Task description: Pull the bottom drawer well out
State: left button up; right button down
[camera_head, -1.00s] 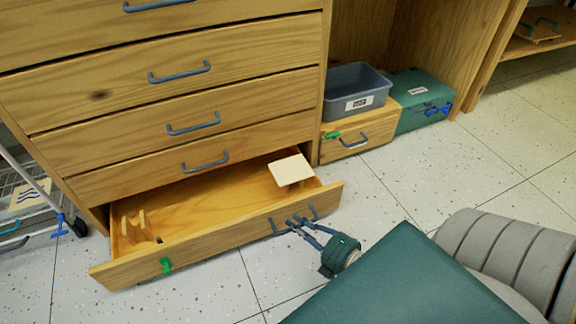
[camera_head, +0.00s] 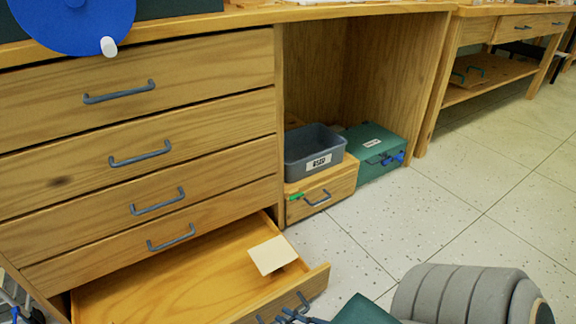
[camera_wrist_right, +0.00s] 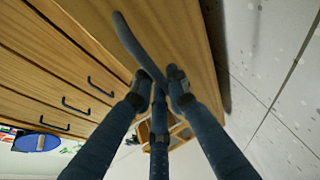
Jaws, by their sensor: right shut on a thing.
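The bottom drawer (camera_head: 180,290) stands open under the other wooden drawers, and its near left part is cut off by the picture's lower edge. Its dark handle (camera_head: 304,301) shows partly at the bottom of the head view. My right gripper (camera_head: 285,318) is at this handle, mostly cut off. In the right wrist view my right gripper (camera_wrist_right: 160,82) is shut on the curved handle (camera_wrist_right: 128,38), against the wooden drawer front (camera_wrist_right: 185,40). A pale square piece (camera_head: 272,255) sits inside the drawer at its right. My left gripper is not in view.
The closed drawers (camera_head: 150,155) rise above. A grey bin (camera_head: 315,150) stands on a small wooden drawer box (camera_head: 322,190) to the right, beside a green case (camera_head: 375,150). The speckled floor (camera_head: 450,210) is open farther right.

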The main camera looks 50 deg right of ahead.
jog(key=c, duration=1.7)
grip_release()
jog(key=shift+d, duration=0.1)
jog(key=v, duration=1.2)
jog(key=shift+s+f, duration=0.1)
